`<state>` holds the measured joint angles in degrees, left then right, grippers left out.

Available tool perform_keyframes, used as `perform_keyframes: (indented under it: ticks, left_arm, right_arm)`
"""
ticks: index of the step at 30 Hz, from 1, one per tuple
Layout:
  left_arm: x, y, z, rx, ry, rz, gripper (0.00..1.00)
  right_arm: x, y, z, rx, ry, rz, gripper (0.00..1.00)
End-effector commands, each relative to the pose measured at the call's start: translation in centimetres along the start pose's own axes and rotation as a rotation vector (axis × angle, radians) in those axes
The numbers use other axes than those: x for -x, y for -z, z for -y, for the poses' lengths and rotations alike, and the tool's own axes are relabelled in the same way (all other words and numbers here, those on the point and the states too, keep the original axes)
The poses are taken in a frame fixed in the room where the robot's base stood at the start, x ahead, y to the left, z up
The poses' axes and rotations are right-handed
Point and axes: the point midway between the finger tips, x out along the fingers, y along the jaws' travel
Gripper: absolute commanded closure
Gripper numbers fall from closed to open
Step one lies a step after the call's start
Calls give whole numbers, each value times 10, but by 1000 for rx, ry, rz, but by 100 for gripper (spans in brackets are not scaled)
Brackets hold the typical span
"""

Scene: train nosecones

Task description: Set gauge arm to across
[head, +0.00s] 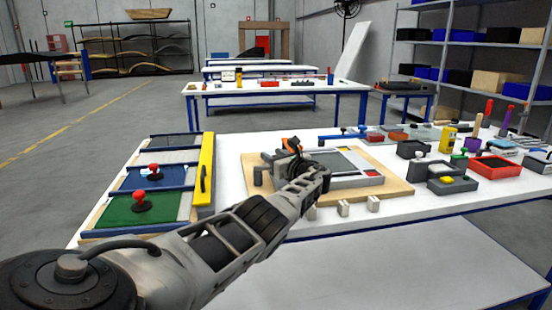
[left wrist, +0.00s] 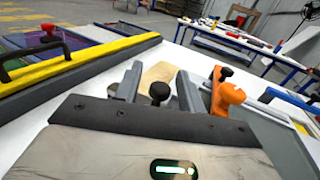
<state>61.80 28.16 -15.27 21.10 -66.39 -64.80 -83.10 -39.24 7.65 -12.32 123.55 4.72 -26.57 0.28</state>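A wooden board (head: 398,187) on the white table carries a grey frame fixture (head: 350,163). My left gripper (head: 287,165) is over the fixture's left side; my own wrist hides part of it. In the left wrist view, the left gripper (left wrist: 158,95) has its two fingers apart. A round black knob (left wrist: 159,91) shows between them; I cannot tell whether they touch it. An orange clamp-like part (left wrist: 228,94) stands just right of the fingers, and also shows in the head view (head: 291,144). Which part is the gauge arm is unclear. My right gripper is not in view.
Left of the board are a yellow bar (head: 204,170) with a black handle and panels with red knobs (head: 140,196). Small white blocks (head: 343,208) lie at the front edge. Dark trays and a red bin (head: 495,167) crowd the right side.

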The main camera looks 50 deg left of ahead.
Motion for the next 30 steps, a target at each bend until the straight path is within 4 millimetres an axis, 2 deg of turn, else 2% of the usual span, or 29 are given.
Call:
perform_keyframes:
  ticks: [8,14,24,30]
  left_arm:
    - [3,2,1,-3,3,-3,61]
    - [22,-2,1,-3,6,-3,61]
    - [102,2,1,-1,6,-4,61]
    - [140,2,0,-1,3,-5,61]
  right_arm:
    - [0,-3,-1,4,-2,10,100]
    - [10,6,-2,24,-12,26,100]
    - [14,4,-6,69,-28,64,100]
    - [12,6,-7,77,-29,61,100]
